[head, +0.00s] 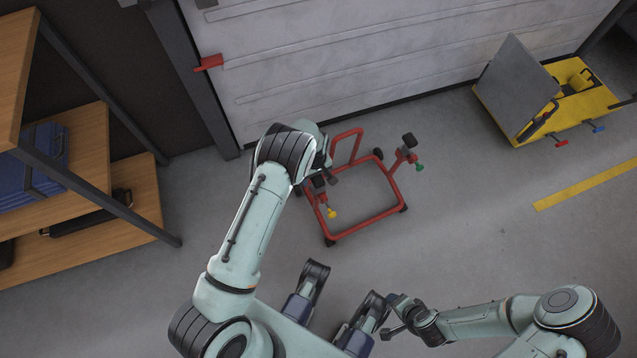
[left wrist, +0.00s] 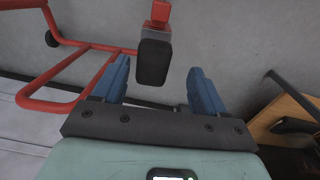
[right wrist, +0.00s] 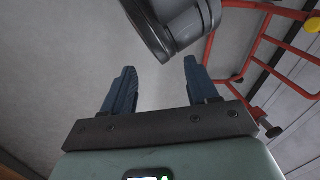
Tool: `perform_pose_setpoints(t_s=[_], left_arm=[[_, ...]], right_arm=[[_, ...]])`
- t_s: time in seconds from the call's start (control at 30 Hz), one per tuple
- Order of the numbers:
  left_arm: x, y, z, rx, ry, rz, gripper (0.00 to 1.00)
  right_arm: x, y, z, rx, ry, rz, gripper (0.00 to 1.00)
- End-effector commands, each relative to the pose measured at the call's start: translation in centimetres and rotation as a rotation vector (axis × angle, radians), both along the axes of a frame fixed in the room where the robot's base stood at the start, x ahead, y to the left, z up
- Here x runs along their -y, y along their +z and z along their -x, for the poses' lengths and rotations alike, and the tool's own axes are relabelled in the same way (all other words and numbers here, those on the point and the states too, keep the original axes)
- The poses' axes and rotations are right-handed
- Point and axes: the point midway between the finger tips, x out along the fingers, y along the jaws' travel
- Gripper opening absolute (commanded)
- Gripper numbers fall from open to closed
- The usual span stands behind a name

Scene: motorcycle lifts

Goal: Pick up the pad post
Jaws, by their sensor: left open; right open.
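The red stand (head: 362,228) is on the floor in front of the shutter door, with a pad post on each side. The left pad post has a black pad (head: 319,183) and a yellow knob (head: 332,213); my left arm partly covers it. In the left wrist view a black pad (left wrist: 153,62) on a grey and red post lies ahead of and between the fingers of my open left gripper (left wrist: 157,75), with clear space on both sides. The right pad post (head: 409,141) has a green knob. My right gripper (head: 388,317) is open and empty, away from the stand.
A wooden shelf (head: 95,195) with a blue case stands at the left. A yellow lift unit (head: 575,103) with a grey plate stands at the back right. The floor right of the stand is clear.

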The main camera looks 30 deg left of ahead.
Motion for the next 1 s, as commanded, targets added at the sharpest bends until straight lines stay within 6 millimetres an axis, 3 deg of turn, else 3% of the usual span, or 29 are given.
perform_pose_setpoints(t_s=[0.27, 0.53, 0.77, 0.8, 0.97, 1.0], left_arm=[[0.1, -1.9, -0.2, -0.001, -0.002, 0.001, 0.72], [0.3, -5.8, -0.7, -0.002, -0.002, 0.001, 0.72], [0.3, -6.0, -0.8, 0.000, -0.002, 0.001, 0.72], [0.3, -6.0, -0.8, 0.000, -0.002, 0.001, 0.69], [0.3, -6.0, -0.8, 0.000, -0.002, 0.001, 0.17], [0.3, -6.0, -0.8, 0.000, -0.002, 0.001, 0.12]], right_arm=[[0.4, -0.7, -0.8, 0.020, -0.008, 0.009, 0.59], [1.4, -2.1, -2.8, 0.071, -0.030, 0.036, 0.59], [1.5, -2.0, -3.0, 0.078, -0.032, 0.039, 0.59], [1.5, -2.0, -3.0, 0.078, -0.032, 0.039, 0.59], [1.5, -2.0, -3.0, 0.078, -0.032, 0.039, 0.59], [1.5, -2.0, -3.0, 0.077, -0.032, 0.038, 0.59]])
